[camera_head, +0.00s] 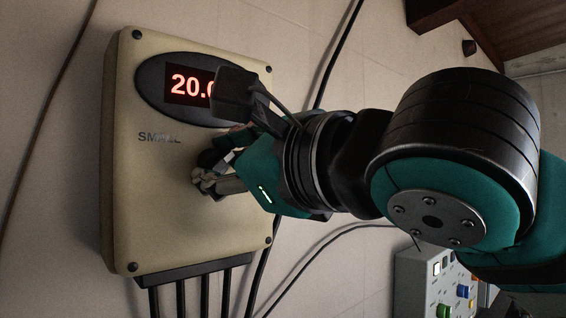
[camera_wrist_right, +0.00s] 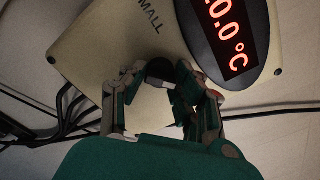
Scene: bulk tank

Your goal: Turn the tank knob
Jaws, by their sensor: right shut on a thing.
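The tank control box (camera_head: 150,215) is a cream wall box with a dark oval display reading about 20.0 °C in red and the word SMALL below it. The tank knob (camera_wrist_right: 160,69) is a small dark round knob on its front, between my right gripper's fingers in the wrist view. My right gripper (camera_head: 207,172) reaches the box from the right and is shut on the knob. In the head view the fingers and hand hide most of the knob, and the wrist hides part of the display (camera_head: 183,84). My left gripper is not in view.
Several black cables (camera_head: 190,295) leave the bottom of the box, and others run along the tiled wall. A grey panel with coloured buttons (camera_head: 437,285) stands at the lower right. A wooden beam (camera_head: 450,10) crosses the upper right. The wall left of the box is clear apart from one cable.

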